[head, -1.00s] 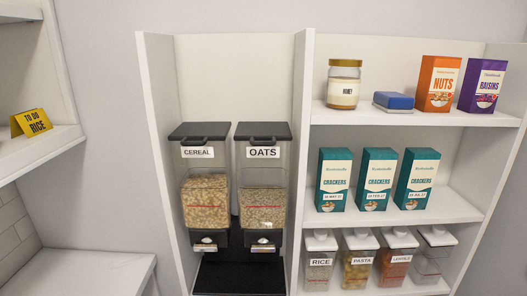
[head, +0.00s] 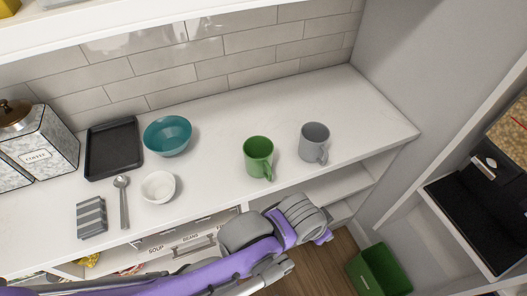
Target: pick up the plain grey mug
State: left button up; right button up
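The plain grey mug (head: 313,143) stands upright on the white counter (head: 225,165), near its right end. Its handle faces the front right. A green mug (head: 257,155) stands to its left, with a gap between them. My purple and grey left arm crosses the bottom of the view, in front of the counter and apart from the mugs. I make out no fingertips of my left gripper. My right gripper is not in view.
A teal bowl (head: 168,135), white bowl (head: 158,186), black tray (head: 114,148), spoon (head: 123,204) and striped cloth (head: 91,217) occupy the counter's left part. A green bin (head: 379,271) stands on the floor. The counter right of the grey mug is clear.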

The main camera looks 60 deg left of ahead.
aim_at(315, 137)
jog(key=k+j+u, duration=0.1)
jog(key=u, duration=1.55)
